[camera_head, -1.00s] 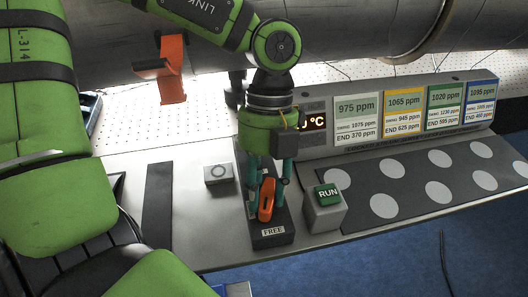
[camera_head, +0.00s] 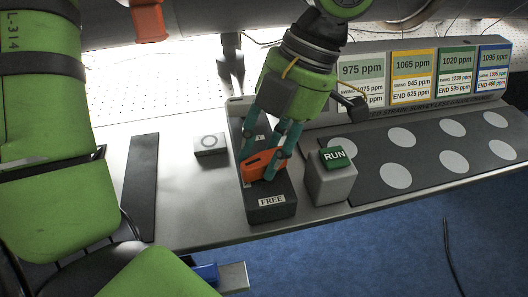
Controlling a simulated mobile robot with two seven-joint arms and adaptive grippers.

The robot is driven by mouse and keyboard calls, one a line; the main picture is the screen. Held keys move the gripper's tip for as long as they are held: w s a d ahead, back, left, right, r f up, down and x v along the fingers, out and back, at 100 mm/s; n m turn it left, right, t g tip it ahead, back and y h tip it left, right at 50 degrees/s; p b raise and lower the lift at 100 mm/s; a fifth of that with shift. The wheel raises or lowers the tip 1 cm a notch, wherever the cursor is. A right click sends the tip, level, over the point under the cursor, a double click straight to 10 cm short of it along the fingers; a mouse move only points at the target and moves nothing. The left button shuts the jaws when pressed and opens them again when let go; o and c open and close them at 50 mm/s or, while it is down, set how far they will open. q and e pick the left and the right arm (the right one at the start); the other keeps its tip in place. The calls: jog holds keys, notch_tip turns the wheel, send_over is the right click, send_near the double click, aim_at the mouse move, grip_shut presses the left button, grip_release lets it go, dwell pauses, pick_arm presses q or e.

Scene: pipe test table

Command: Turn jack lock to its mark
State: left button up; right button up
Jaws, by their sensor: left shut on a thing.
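The jack lock is a dark box (camera_head: 270,208) with an orange lever (camera_head: 262,166) on top. A white FREE label is on its near end. Another label behind the lever is mostly hidden by my fingers. The lever lies crosswise on the box, tilted up a little to the right. My left gripper (camera_head: 264,160) reaches down from above, its teal fingers shut on the orange lever. My right gripper does not show.
A grey block with a green RUN button (camera_head: 334,157) stands close to the right of the lock. A small grey box with a round button (camera_head: 210,144) is to the left. Concentration cards and a grey-dotted dark panel (camera_head: 430,150) fill the right side.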

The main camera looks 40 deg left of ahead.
pick_arm(q)
jog(key=shift+f+m+y, duration=0.1)
jog(key=shift+m+y, duration=0.2)
jog(key=shift+m, duration=0.4)
jog(key=shift+m+t+b, duration=0.3)
jog(key=shift+m+b, duration=0.2)
jog(key=shift+m, duration=0.2)
jog(key=shift+d+m+y, duration=0.1)
jog(key=shift+m+y, duration=0.2)
jog(key=shift+m, duration=0.1)
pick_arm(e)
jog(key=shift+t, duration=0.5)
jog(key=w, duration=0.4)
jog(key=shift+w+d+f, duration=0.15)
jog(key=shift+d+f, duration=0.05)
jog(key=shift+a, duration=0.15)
pick_arm(q)
jog(key=o, duration=1.2)
jog(key=shift+w, duration=0.1)
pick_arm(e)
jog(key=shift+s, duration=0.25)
